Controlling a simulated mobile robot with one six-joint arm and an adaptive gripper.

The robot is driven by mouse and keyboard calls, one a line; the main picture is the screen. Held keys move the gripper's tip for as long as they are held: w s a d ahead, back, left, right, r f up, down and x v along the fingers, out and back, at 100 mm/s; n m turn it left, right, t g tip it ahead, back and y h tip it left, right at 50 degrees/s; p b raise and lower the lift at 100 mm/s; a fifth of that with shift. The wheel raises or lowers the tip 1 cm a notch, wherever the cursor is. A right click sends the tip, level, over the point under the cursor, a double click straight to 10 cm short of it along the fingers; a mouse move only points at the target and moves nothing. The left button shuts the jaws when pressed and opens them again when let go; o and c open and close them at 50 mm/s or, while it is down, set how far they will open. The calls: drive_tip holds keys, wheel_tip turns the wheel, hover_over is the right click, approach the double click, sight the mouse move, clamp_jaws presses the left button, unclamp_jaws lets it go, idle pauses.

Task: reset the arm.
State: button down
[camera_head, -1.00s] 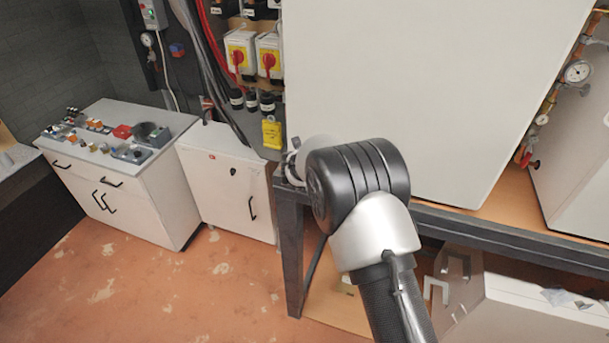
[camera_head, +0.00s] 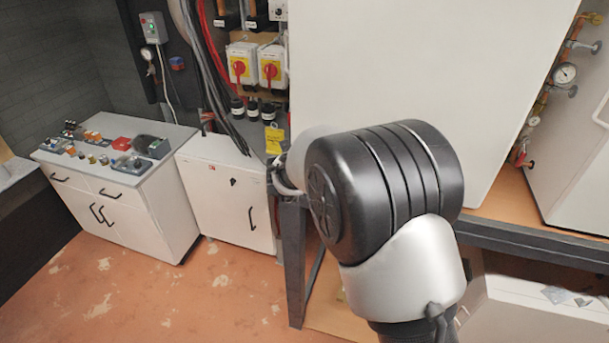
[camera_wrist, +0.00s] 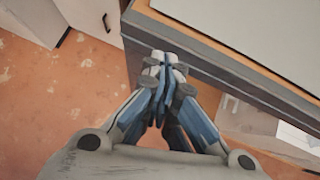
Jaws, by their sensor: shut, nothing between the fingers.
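My gripper (camera_wrist: 163,68) shows in the wrist view, its fingers closed together with nothing between them. Its fingertips are over the edge of the dark bench frame (camera_wrist: 230,60), with the orange floor (camera_wrist: 60,100) below on the left. I cannot tell whether they touch the frame. In the head view my arm fills the lower middle, and it hides the gripper almost wholly.
A large white cabinet (camera_head: 400,70) stands on the bench (camera_head: 530,240) behind my arm. Red-and-yellow switches (camera_head: 270,68) hang on the wall. White low cabinets (camera_head: 225,195) stand at the left, one bearing small devices (camera_head: 130,160). The floor (camera_head: 130,290) at front left is clear.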

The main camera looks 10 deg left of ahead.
drive_tip(key=s+d+r+n+y+b, duration=0.5)
drive_tip(key=s+d+r+n+b, duration=0.45)
drive_tip(key=n, duration=0.75)
drive_tip(key=s+d+f+n+g+h+b, duration=0.1)
drive_tip(key=s+d+f+n+b, duration=0.3)
drive_tip(key=s, duration=0.6)
drive_tip(key=s+d+f+n+g+h+b, duration=0.2)
drive_tip(key=s+d+f+n+h+b, duration=0.1)
drive_tip(key=s+d+f+n, duration=0.4)
drive_tip(key=s+d+f+n+g+h+b, duration=0.1)
drive_tip(key=s+d+f+n+b, duration=0.5)
drive_tip(key=s, duration=0.6)
drive_tip(key=d+f+h, duration=0.1)
drive_tip(key=d, duration=0.1)
drive_tip(key=shift+s+d+f+n, duration=0.25)
drive_tip(key=shift+s+d+n, duration=0.05)
drive_tip(key=shift+s+d, duration=0.1)
drive_tip(key=c, duration=2.3)
unclamp_jaws()
